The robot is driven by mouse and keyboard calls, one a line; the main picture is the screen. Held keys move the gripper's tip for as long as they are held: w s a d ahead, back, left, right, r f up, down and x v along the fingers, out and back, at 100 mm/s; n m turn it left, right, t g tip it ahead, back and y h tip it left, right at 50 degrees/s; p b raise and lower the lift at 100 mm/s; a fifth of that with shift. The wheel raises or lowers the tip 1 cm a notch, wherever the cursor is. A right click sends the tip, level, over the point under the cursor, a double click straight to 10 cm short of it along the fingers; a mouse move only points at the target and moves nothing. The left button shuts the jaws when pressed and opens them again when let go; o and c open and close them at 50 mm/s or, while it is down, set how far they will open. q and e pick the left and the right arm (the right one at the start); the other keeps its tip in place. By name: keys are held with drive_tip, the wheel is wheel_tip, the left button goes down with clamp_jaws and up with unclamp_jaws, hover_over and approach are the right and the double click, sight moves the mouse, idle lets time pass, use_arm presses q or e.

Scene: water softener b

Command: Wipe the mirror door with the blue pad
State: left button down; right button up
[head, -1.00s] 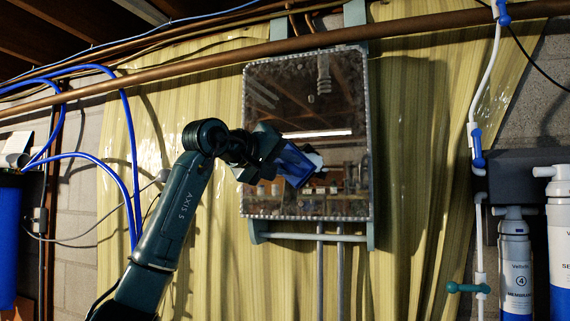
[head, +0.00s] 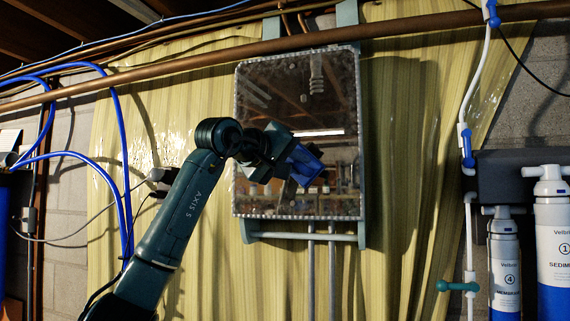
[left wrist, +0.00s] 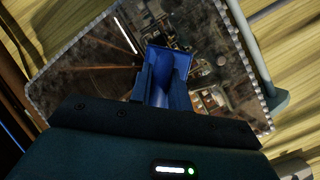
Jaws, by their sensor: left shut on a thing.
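The mirror door (head: 297,105) is a framed rectangular mirror with a beaded pale edge on the wall, its glass mottled with brownish smudges. My left gripper (head: 293,160) is in front of the mirror's lower middle, shut on the blue pad (head: 305,166). In the left wrist view the blue pad (left wrist: 168,82) sits between the gripper's fingers and in front of the mirror (left wrist: 90,75). I cannot tell whether the pad touches the glass. My right gripper is not in view.
A grey-green rail (head: 300,237) runs below the mirror. A copper pipe (head: 420,30) crosses above its top. Blue hoses (head: 122,150) hang at left. Filter canisters (head: 505,262) and a teal valve handle (head: 457,286) stand at right. Yellow striped sheeting (head: 410,150) covers the wall behind.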

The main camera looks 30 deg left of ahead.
use_arm(q)
drive_tip(key=shift+w+d, duration=0.1)
drive_tip(key=shift+d, duration=0.25)
drive_tip(key=shift+w+d, duration=0.25)
drive_tip(key=shift+d, duration=0.6)
drive_tip(key=shift+w+d, duration=0.2)
drive_tip(key=shift+d, duration=0.65)
drive_tip(key=s+a, duration=0.2)
drive_tip(key=a, duration=0.5)
drive_tip(key=shift+a, duration=0.3)
drive_tip(key=s, duration=0.2)
drive_tip(key=s+d+b, duration=0.1)
drive_tip(key=s, duration=0.1)
drive_tip(key=s+b, duration=0.1)
drive_tip(key=shift+s+d, duration=0.25)
drive_tip(key=shift+s, duration=0.15)
